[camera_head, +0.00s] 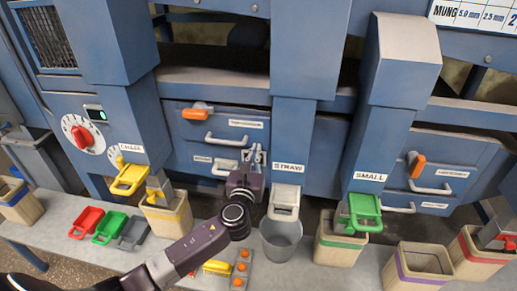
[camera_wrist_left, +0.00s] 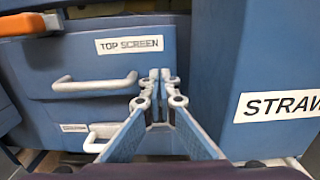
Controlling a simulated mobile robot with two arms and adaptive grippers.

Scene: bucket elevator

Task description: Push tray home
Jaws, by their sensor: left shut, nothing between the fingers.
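The left machine bay has an upper tray front (camera_head: 190,128) labelled TOP SCREEN, also in the left wrist view (camera_wrist_left: 105,70), with a white bar handle (camera_wrist_left: 95,83). Below it is a lower tray front (camera_wrist_left: 60,113) with its own white handle (camera_wrist_left: 103,137); its label is too small to read. My left gripper (camera_head: 254,154) is shut and empty, pointing at the right-hand end of these fronts, beside the STRAW chute. In the left wrist view its fingertips (camera_wrist_left: 160,76) are right of the upper handle; I cannot tell whether they touch. My right gripper is out of view.
An orange latch (camera_head: 197,111) is above the upper tray. The STRAW chute (camera_head: 288,130) stands close right of the gripper. A grey bucket (camera_head: 281,243) and several wooden bins are on the bench below. Red, green and grey scoops (camera_head: 109,227) lie at left.

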